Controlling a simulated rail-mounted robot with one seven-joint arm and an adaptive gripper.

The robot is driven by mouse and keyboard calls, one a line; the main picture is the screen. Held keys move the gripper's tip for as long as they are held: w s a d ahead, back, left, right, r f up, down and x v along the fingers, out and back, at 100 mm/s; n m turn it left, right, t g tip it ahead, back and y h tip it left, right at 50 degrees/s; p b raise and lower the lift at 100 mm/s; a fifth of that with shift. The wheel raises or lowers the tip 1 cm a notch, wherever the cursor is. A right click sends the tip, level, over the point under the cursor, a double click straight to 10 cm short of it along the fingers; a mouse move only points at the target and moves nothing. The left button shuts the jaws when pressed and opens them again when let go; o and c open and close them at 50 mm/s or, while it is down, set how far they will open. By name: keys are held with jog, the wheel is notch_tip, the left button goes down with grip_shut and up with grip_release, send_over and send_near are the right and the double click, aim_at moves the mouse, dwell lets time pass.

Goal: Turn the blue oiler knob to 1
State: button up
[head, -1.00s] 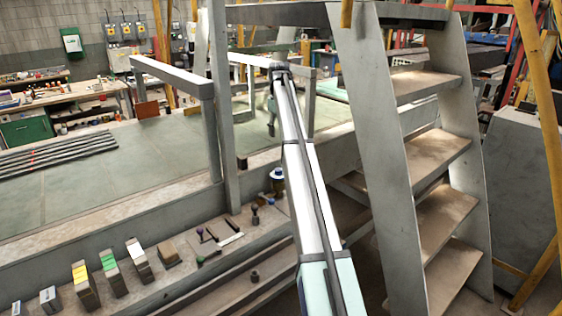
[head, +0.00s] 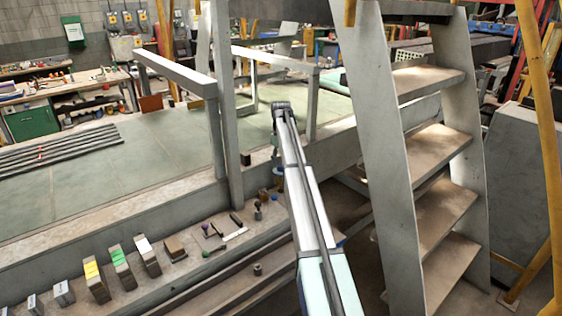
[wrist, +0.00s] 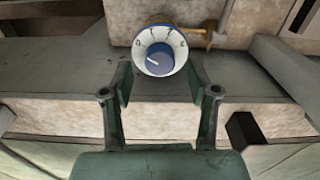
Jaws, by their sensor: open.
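The oiler knob (wrist: 159,57) shows in the wrist view at the upper middle, a blue centre on a white dial with dark marks. A white pointer line on the blue part points toward the left of the dial. The marks are too small to read surely. My gripper (wrist: 158,84) is open, with one finger to each side below the dial. No contact with the knob can be made out.
A brass-coloured fitting (wrist: 196,36) sits right of the dial in the wrist view. In the head view, metal stairs (head: 432,150) stand right of my arm. A grey post (head: 224,110) and railing stand left. Several blocks and small tools lie on the ledge (head: 190,240).

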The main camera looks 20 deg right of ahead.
jog(key=shift+f, duration=0.95)
grip_shut()
jog(key=shift+m, duration=0.3)
jog(key=m+b, duration=0.1)
jog(key=m, duration=0.1)
jog(key=shift+f+m, duration=0.15)
jog(key=shift+m, duration=0.15)
jog(key=shift+m+b, duration=0.75)
jog(key=shift+m, duration=1.45)
